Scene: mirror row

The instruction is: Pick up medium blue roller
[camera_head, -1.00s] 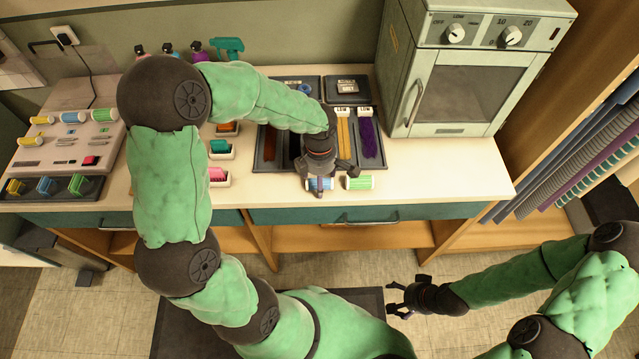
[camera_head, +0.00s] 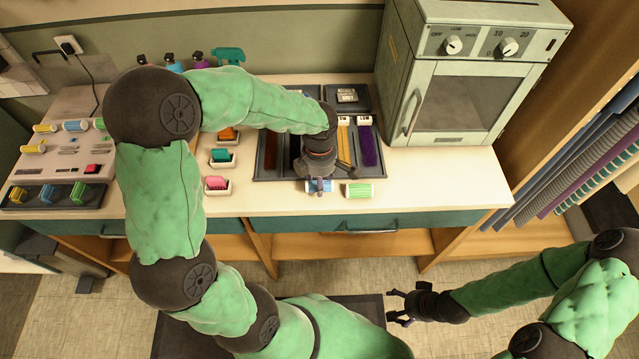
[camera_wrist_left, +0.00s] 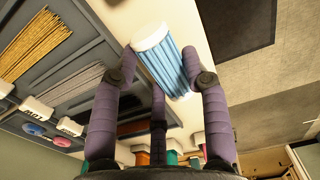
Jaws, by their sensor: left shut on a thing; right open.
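The medium blue roller (camera_head: 312,187) lies at the front edge of the worktop, mostly covered by my left gripper (camera_head: 319,184) in the head view. The left wrist view shows the blue ribbed roller (camera_wrist_left: 168,62) with white ends between the purple-grey fingers of my left gripper (camera_wrist_left: 160,66), which are shut on it. I cannot tell any clear gap between the roller and the worktop. My right gripper (camera_head: 397,306) is open and empty, low over the floor in front of the counter.
A green roller (camera_head: 359,190) lies just right of the blue one. A dark sectioned tray (camera_head: 374,174) with coloured strands is behind. Small holders with pink (camera_head: 217,184) and teal (camera_head: 221,156) items stand left. An oven-like cabinet (camera_head: 460,90) stands right. The front right worktop is clear.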

